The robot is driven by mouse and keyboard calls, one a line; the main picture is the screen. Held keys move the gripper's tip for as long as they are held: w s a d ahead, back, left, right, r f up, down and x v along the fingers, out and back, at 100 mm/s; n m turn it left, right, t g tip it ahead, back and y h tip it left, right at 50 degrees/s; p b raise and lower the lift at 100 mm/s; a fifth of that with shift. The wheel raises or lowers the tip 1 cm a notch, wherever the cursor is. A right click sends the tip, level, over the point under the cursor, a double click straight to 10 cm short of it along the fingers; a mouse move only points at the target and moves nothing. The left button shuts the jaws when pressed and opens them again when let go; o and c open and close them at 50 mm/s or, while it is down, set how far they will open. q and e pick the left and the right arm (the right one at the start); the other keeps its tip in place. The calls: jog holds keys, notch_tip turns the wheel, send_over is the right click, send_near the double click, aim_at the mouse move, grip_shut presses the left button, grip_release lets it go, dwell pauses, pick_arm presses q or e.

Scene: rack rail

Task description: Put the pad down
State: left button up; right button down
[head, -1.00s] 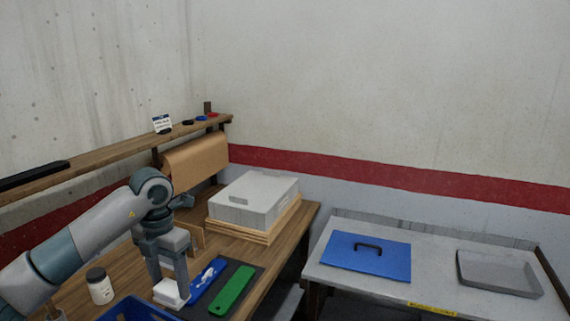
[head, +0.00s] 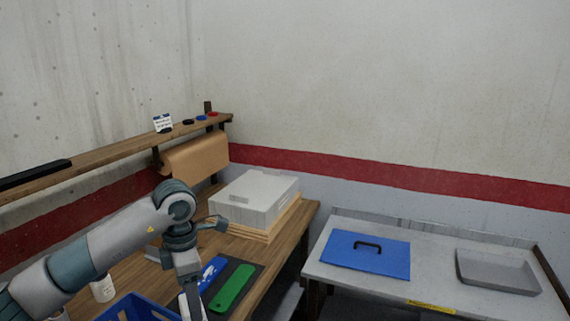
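My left gripper (head: 188,283) points down over the near part of the wooden bench, left of the blue strip and close to the blue bin. It is turned nearly edge-on, so its fingers are hard to make out. The white pad (head: 192,306) shows as a narrow pale piece at its tips, seemingly gripped, partly hidden by the gripper. My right gripper is out of view.
A blue strip (head: 211,272) and a green strip (head: 232,288) lie on a dark mat. A blue bin (head: 127,308) stands at the near edge. A white jar (head: 102,289) is partly behind my arm. A grey crate (head: 254,198) sits farther back. The side table holds a blue lid (head: 350,257) and grey tray (head: 497,272).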

pick_arm(q)
jog(key=s+d+f+m, duration=0.2)
jog(key=s+d+m, duration=0.2)
jog(key=s+m, duration=0.7)
jog(key=s+d+f+m, duration=0.2)
jog(key=s+d+m, duration=0.35)
jog(key=m, duration=0.85)
jog(key=a+f+n+b, duration=0.1)
jog(key=a+f, duration=0.1)
jog(key=a, duration=0.7)
jog(key=shift+w+a+b, duration=0.2)
jog(key=shift+w+b, duration=0.1)
jog(key=shift+w, duration=0.1)
jog(key=shift+r, duration=0.1)
dwell(0.3)
dwell(0.6)
